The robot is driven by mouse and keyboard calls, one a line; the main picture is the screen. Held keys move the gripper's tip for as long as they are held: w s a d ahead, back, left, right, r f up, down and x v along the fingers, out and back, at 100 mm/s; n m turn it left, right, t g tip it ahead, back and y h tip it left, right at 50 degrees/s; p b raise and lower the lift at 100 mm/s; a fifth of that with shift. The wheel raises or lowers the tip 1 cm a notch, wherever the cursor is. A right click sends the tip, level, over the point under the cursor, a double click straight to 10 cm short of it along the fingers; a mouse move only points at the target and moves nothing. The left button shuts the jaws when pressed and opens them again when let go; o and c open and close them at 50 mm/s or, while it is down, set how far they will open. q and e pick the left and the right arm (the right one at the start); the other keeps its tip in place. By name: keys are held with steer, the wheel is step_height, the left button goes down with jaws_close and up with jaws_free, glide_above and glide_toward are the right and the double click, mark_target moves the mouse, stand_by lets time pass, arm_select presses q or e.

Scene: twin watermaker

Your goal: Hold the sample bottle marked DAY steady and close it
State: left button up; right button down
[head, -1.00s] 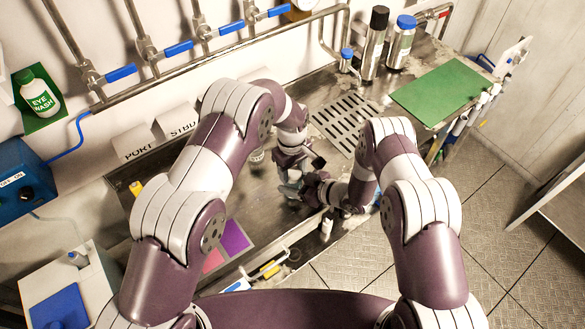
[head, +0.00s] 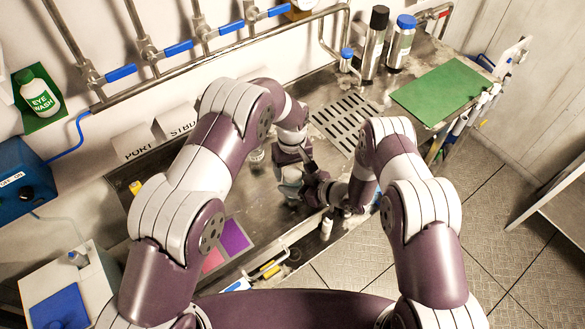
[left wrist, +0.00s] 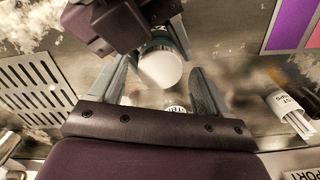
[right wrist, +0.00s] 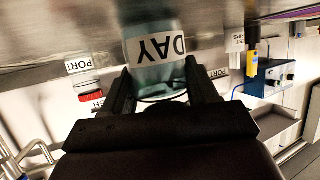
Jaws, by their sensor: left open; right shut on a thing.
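The sample bottle marked DAY (right wrist: 153,50) is a clear, teal-tinted bottle with a white label. My right gripper (right wrist: 160,82) is shut on it, one finger on each side. In the head view the bottle (head: 291,186) is small, between my two grippers over the steel counter. In the left wrist view a white round top (left wrist: 160,70) shows on the bottle. My left gripper (left wrist: 162,78) is open, with its fingers apart on either side of that top. Whether the white top is fully seated cannot be told. My right gripper partly covers the bottle there.
A slotted drain (head: 348,122) and a green mat (head: 437,92) lie on the counter (head: 240,195). Tall bottles (head: 375,42) stand at the back. A red-capped jar (right wrist: 90,95) shows in the right wrist view. A small white bottle (head: 327,227) is near the front edge.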

arm_select(q)
step_height(320, 180, up, 4)
steer(key=shift+r, duration=0.1)
steer(key=shift+c, duration=0.3)
steer(key=shift+w+r, duration=0.15)
steer(key=shift+w, duration=0.1)
step_height(320, 180, up, 3)
steer(key=shift+w+f+n, duration=0.1)
steer(key=shift+n, duration=0.8)
steer(key=shift+s+n, duration=0.35)
steer(key=shift+n, duration=0.35)
